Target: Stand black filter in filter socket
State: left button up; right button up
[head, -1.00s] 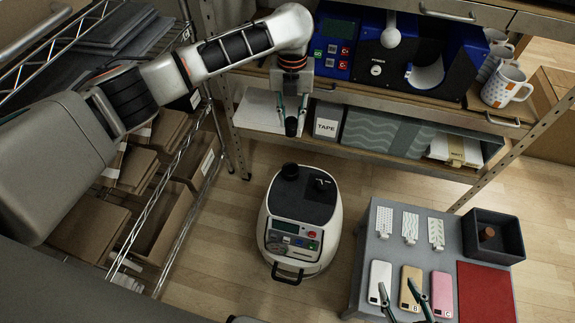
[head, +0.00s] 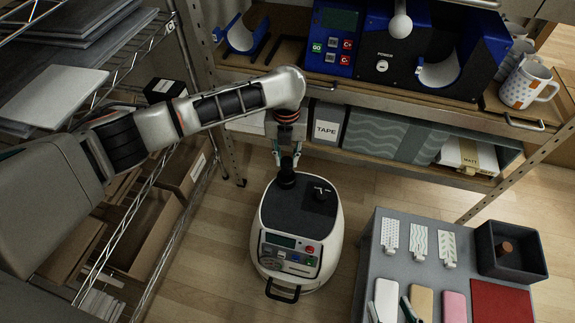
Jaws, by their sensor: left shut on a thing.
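My left gripper (head: 287,163) points down over the white floor unit (head: 257,240) and is shut on the black filter (head: 287,179). The filter is at the back left of the unit's dark top, where the dark round filter socket is. Filter and socket merge into one dark shape, so I cannot tell how deep the filter sits.
The shelf (head: 400,97) with the blue press (head: 440,50) and mugs (head: 527,85) stands behind the unit. A wire rack (head: 150,185) is close on the left. The grey table (head: 390,268) with phone cases and a dark bin (head: 510,250) is at right.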

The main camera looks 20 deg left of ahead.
aim_at(286, 168)
pick_arm(q)
jog(key=f, duration=0.2)
jog(key=f+b, duration=0.1)
jog(key=f, duration=0.1)
jog(key=shift+s+f, duration=0.2)
jog(key=shift+f, duration=0.05)
jog(key=shift+w, duration=0.2)
jog(key=shift+r, duration=0.15)
jog(key=shift+f, duration=0.4)
jog(key=o, duration=1.1)
pick_arm(e)
jog(key=shift+w+a+r, duration=0.35)
jog(key=shift+a+r, duration=0.2)
jog(key=shift+a, duration=0.15)
